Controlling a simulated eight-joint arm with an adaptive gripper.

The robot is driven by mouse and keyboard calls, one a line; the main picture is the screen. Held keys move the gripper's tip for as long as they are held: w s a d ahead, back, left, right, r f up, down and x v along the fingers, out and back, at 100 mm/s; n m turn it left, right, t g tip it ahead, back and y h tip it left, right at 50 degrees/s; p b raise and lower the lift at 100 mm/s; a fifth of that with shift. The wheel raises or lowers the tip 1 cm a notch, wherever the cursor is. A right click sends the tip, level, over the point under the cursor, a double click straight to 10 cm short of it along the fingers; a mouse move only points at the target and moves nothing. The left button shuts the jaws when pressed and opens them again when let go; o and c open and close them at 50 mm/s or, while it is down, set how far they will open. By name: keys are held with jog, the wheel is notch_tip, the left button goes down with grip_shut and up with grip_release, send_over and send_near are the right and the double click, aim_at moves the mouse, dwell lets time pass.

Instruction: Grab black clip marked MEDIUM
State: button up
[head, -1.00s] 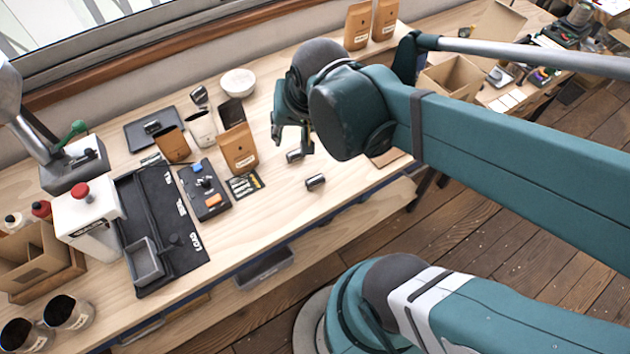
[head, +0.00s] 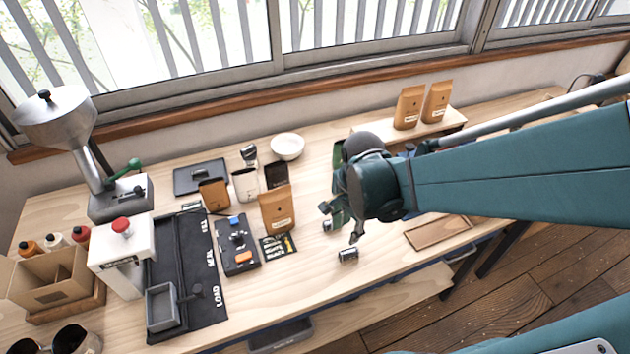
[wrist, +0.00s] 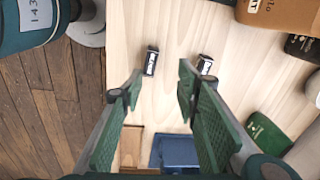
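Two small dark clips with pale labels lie on the wooden bench. In the wrist view one clip (wrist: 151,61) is left of centre and the other clip (wrist: 204,64) is to the right; I cannot read either label. In the head view the nearer clip (head: 348,254) is clear, and the farther clip (head: 327,225) is partly hidden by my gripper (head: 341,222). In the wrist view my gripper (wrist: 160,72) is open, with nothing between its green fingers. The clips show beyond the fingertips, apart from them.
A brown coffee pouch (head: 277,209), a black card (head: 278,247) and a dark tool tray (head: 237,246) stand left of the clips. A wooden board (head: 438,231) lies to the right. A white bowl (head: 287,146) is behind.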

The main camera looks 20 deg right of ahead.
aim_at(349, 252)
jog(key=shift+s+d+f+m+g, duration=0.15)
jog(key=shift+f+m, duration=0.25)
jog(key=shift+f, duration=0.15)
jog(key=shift+s+d+f+m+g, duration=0.1)
jog(key=shift+d+f+m+g, duration=0.1)
jog(key=shift+f+m, duration=0.25)
jog(key=shift+s+d+f+m+g, duration=0.15)
jog(key=shift+f+m, duration=0.2)
jog(key=shift+f, duration=0.25)
jog(key=shift+f+b, duration=0.4)
jog(key=shift+f, duration=0.9)
jog(key=shift+f+b, duration=0.65)
jog(key=shift+f, duration=1.95)
jog(key=shift+c, duration=0.4)
jog(key=c, duration=0.7)
